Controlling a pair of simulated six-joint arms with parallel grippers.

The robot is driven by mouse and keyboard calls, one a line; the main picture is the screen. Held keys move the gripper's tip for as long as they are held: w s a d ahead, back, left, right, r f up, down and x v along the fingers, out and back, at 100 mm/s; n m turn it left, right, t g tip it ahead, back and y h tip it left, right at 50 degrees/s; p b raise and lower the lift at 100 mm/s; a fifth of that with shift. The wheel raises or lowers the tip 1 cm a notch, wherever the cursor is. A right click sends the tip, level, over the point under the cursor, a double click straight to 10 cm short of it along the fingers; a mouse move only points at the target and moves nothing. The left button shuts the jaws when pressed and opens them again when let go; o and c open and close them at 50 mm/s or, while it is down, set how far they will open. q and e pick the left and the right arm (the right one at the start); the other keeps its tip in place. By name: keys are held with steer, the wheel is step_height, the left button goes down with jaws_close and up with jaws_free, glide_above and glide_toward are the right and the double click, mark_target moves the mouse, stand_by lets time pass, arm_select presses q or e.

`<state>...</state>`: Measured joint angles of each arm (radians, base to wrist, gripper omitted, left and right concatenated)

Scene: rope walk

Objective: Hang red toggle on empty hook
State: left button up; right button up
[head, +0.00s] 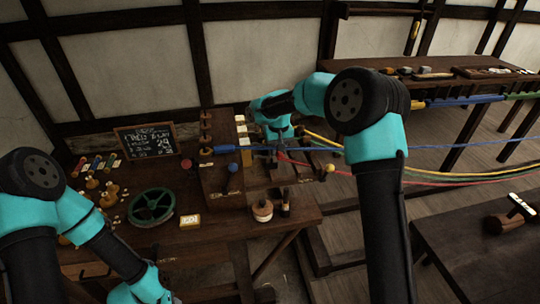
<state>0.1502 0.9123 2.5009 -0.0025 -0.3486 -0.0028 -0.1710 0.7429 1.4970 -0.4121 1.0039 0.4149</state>
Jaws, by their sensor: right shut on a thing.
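My right gripper (279,153) reaches over the wooden bench from the right and points down. It is shut on the red toggle (282,158), which shows only as a small red patch at the jaws. A red rope (400,182) runs from there to the right. A dark wooden stand (222,182) is just left of the gripper. The hooks are too small and dark to make out, and I cannot tell which is empty. Only my left arm's wrist shows at the bottom edge; its fingers are out of the picture.
Blue (420,148) and yellow (322,141) ropes stretch rightward behind my right arm. A blue ball (232,167), red ball (186,164) and yellow ball (329,168) are near the stand. A green wheel (152,206), chalkboard (146,141) and round pot (262,210) occupy the bench.

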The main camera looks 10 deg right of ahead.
steer(key=shift+r, duration=0.1)
stand_by(0.5)
steer(key=n, duration=0.2)
steer(key=r+n, duration=0.1)
steer(key=n, duration=0.1)
steer(key=shift+w+d+r, duration=0.1)
steer(key=shift+w+d, duration=0.05)
steer(key=shift+d, duration=0.15)
steer(key=n, duration=0.1)
steer(key=r+n, duration=0.1)
steer(key=n, duration=0.2)
steer(key=shift+w+d+r+n, duration=0.2)
steer(key=shift+d+n, duration=0.15)
steer(key=shift+n, duration=0.05)
steer(key=r+n, duration=0.1)
steer(key=n, duration=0.2)
steer(key=r+n, duration=0.1)
steer(key=n, duration=0.2)
steer(key=d+n, duration=0.1)
steer(key=n, duration=0.1)
steer(key=shift+w+d+r+n, duration=0.1)
steer(key=shift+w+r+n, duration=0.1)
steer(key=shift+r+n, duration=0.2)
steer(key=shift+f, duration=0.15)
step_height(320, 180, down, 6)
stand_by(0.9)
steer(key=shift+f, duration=0.25)
stand_by(0.5)
